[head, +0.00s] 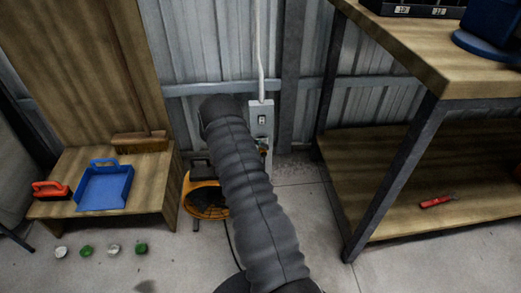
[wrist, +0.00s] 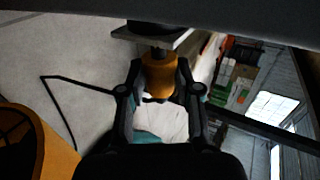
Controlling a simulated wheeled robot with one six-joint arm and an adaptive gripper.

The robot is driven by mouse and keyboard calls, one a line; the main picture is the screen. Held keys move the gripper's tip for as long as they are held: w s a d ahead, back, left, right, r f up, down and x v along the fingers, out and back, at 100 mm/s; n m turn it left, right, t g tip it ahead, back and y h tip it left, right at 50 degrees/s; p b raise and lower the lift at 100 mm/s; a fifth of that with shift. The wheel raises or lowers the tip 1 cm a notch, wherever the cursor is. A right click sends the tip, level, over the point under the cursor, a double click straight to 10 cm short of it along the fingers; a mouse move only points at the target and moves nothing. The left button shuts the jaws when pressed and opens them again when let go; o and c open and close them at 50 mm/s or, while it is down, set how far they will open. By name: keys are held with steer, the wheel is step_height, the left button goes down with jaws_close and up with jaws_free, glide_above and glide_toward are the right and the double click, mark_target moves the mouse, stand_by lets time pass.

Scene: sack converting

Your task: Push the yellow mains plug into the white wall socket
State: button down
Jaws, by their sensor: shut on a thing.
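The yellow mains plug (wrist: 159,78) is held between the two fingers of my gripper (wrist: 160,88) in the wrist view. A narrow dark part of the plug's front points at a pale plate with a dark round part (wrist: 153,27). I cannot tell whether the plug touches the plate or how deep it is. In the head view a white wall panel (head: 262,118) with a switch is fixed to the corrugated wall. My arm hides part of the panel's lower half, and only a small bit of my gripper (head: 263,148) shows there.
A round yellow-and-black device (head: 205,200) stands on the floor left of my arm. A wooden workbench (head: 470,175) with a lower shelf is at right; a red-handled tool (head: 437,202) lies there. A low wooden stand (head: 50,208) at left holds a blue dustpan (head: 104,186).

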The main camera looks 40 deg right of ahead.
steer(key=shift+w+d+b, duration=0.5)
steer(key=shift+w+b, duration=0.05)
steer(key=shift+w, duration=0.3)
stand_by(0.5)
steer(key=c, duration=0.7)
jaws_free()
steer(key=v, duration=1.2)
